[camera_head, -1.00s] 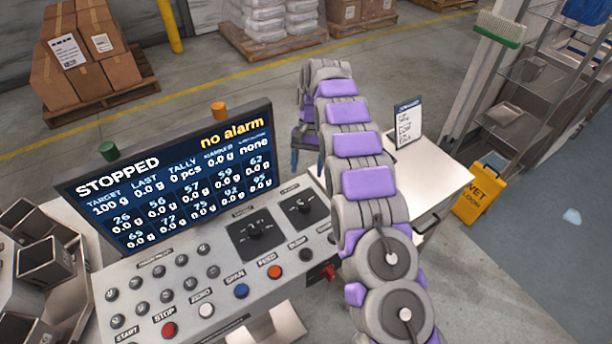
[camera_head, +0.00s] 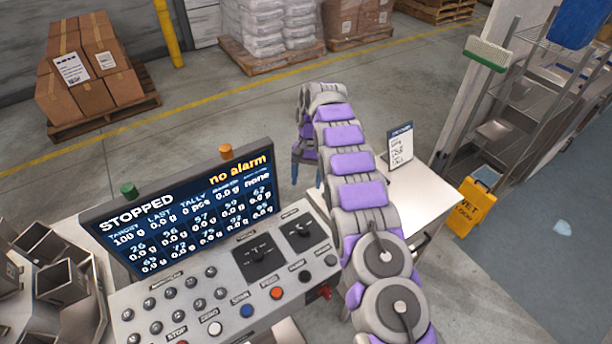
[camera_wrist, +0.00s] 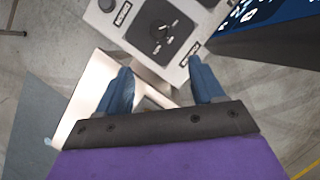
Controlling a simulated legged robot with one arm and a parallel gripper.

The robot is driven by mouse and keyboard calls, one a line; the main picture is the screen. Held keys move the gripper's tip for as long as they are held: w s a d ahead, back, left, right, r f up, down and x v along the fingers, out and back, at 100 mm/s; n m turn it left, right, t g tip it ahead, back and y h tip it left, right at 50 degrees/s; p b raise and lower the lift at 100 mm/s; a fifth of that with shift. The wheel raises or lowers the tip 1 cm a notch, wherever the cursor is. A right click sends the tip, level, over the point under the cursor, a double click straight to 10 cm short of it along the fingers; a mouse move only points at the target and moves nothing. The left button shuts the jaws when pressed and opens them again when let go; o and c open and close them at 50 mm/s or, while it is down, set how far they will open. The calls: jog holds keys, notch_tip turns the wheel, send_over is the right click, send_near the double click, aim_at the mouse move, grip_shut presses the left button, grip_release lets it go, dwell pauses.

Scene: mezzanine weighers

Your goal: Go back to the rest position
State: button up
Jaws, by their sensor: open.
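My gripper (camera_wrist: 163,92) shows in the wrist view with its two blue fingers spread apart and nothing between them. It points down over the edge of the control console, near a black rotary knob on a dark plate (camera_wrist: 160,32). In the head view my grey and purple arm arches up beside the console, and the blue fingers (camera_head: 306,172) hang at its far end, partly hidden behind the screen side and the arm. The console (camera_head: 215,300) carries knobs and buttons, and its screen (camera_head: 190,215) reads STOPPED and no alarm.
A white side table (camera_head: 425,190) with a small sign (camera_head: 401,146) stands right of my arm. A yellow wet-floor sign (camera_head: 472,205) and a shelf rack (camera_head: 520,110) are farther right. Metal bins (camera_head: 50,270) sit at left. Pallets of boxes (camera_head: 92,65) stand behind on open floor.

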jog(key=shift+r, duration=0.1)
dwell(0.5)
jog(key=s+d+r+t+b, duration=0.1)
jog(key=s+d+r+b, duration=0.4)
jog(key=s, duration=0.5)
jog(key=s+d+r+t+b, duration=0.1)
jog(key=s+d+r+b, duration=0.45)
jog(key=s, duration=0.35)
jog(key=s+d+f+b, duration=0.1)
jog(key=s+f+b, duration=0.1)
jog(key=s, duration=0.7)
jog(key=s+d+f+n+b, duration=0.1)
jog(key=s+d+f+b, duration=0.1)
jog(key=s, duration=0.7)
jog(key=s+d+f+n+b, duration=0.1)
jog(key=s+f, duration=0.4)
jog(key=s, duration=0.5)
jog(key=shift+d+f+t+h+b, duration=0.4)
jog(key=shift+d+b, duration=0.15)
jog(key=shift+b, duration=0.6)
jog(key=shift+s, duration=0.1)
